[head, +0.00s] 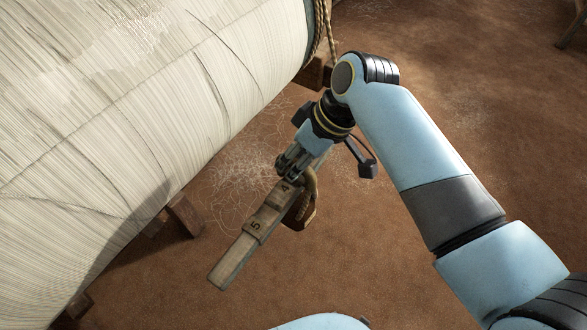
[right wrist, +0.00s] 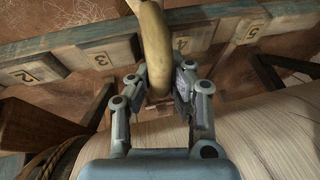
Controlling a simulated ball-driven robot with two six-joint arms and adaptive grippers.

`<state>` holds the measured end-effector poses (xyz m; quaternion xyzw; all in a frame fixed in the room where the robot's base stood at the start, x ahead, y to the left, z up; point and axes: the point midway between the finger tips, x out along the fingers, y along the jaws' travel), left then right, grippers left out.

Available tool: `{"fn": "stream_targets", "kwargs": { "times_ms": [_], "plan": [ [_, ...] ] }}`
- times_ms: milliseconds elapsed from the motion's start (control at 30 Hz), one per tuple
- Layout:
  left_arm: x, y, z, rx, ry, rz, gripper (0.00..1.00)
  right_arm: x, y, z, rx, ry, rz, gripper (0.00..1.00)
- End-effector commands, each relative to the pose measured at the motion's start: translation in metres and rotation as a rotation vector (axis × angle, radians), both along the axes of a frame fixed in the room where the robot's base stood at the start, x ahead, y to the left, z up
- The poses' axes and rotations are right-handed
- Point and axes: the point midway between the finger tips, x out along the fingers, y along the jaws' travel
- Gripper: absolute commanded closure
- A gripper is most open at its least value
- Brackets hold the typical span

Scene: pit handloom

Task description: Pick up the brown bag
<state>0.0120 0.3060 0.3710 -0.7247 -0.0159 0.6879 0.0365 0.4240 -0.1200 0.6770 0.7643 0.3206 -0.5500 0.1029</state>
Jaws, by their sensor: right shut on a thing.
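The brown bag (head: 301,214) is a small brown body with a tan looped handle, beside a wooden board in the head view. My right gripper (head: 289,172) is at the board's upper end, close to the handle. In the right wrist view the thick tan handle (right wrist: 154,40) runs down between the fingers of my right gripper (right wrist: 167,92), which is shut on it. The bag's body is partly hidden by the board in the head view and cannot be made out clearly in the wrist view. My left gripper is not in view.
The wooden board (head: 232,262) carries number plates; 4 and 5 show in the head view. A large roll of pale thread (head: 120,110) fills the left, with wooden supports (head: 184,214) under it. Brown floor (head: 400,280) with loose thread is open below and right.

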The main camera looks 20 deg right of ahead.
Motion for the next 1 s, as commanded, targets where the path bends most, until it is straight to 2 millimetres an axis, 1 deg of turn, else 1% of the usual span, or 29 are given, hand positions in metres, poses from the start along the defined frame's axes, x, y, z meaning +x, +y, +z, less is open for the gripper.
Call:
{"fn": "stream_targets", "kwargs": {
  "times_ms": [133, 400, 667, 767, 867, 1000],
  "plan": [
    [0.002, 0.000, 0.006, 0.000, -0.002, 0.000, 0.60, 0.001, 0.001, 0.015, 0.002, -0.006, -0.001, 1.00],
    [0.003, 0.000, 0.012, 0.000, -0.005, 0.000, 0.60, 0.001, 0.000, 0.034, 0.002, -0.005, 0.000, 1.00],
    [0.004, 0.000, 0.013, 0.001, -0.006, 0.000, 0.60, -0.009, -0.020, 0.031, -0.001, -0.003, -0.002, 1.00],
    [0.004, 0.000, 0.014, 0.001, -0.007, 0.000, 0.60, -0.015, -0.030, 0.031, -0.003, -0.002, 0.000, 1.00],
    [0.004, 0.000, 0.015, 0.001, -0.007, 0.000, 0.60, -0.021, -0.045, 0.031, -0.004, -0.003, -0.001, 1.00],
    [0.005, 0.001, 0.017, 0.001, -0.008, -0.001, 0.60, -0.034, -0.070, 0.031, -0.005, -0.002, 0.000, 1.00]
  ]
}}
